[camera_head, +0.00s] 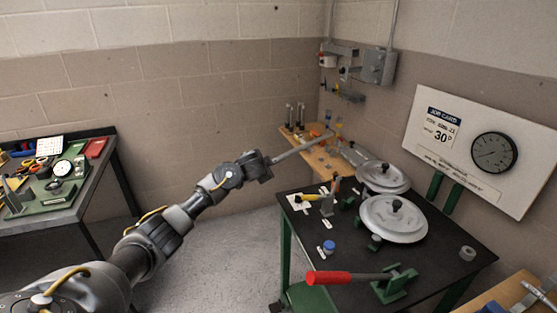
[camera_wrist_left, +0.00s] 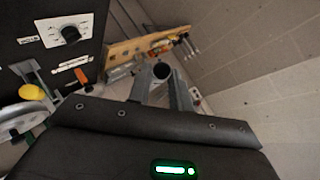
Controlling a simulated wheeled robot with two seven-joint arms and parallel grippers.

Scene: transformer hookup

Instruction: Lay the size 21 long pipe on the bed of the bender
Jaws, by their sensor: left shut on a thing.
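My left gripper (camera_head: 266,166) is shut on a long grey pipe (camera_head: 303,147), held in the air left of and behind the black table. The pipe slants up and right toward the wooden shelf. In the left wrist view the pipe's round open end (camera_wrist_left: 162,71) shows between the fingers (camera_wrist_left: 163,92). No size mark on it can be read. The bender appears to be the equipment on the black table, with grey round discs (camera_head: 393,222) and a red-handled lever (camera_head: 330,278) on a green bracket (camera_head: 394,285). I cannot make out its bed clearly. My right gripper is out of view.
The black table (camera_head: 455,252) also bears a blue-capped jar (camera_head: 329,246) and a grey ring (camera_head: 467,253). A wooden shelf (camera_head: 322,160) with small parts is in the corner. A job card (camera_head: 440,130) shows size 21 and 30°. A cluttered bench (camera_head: 50,215) stands left.

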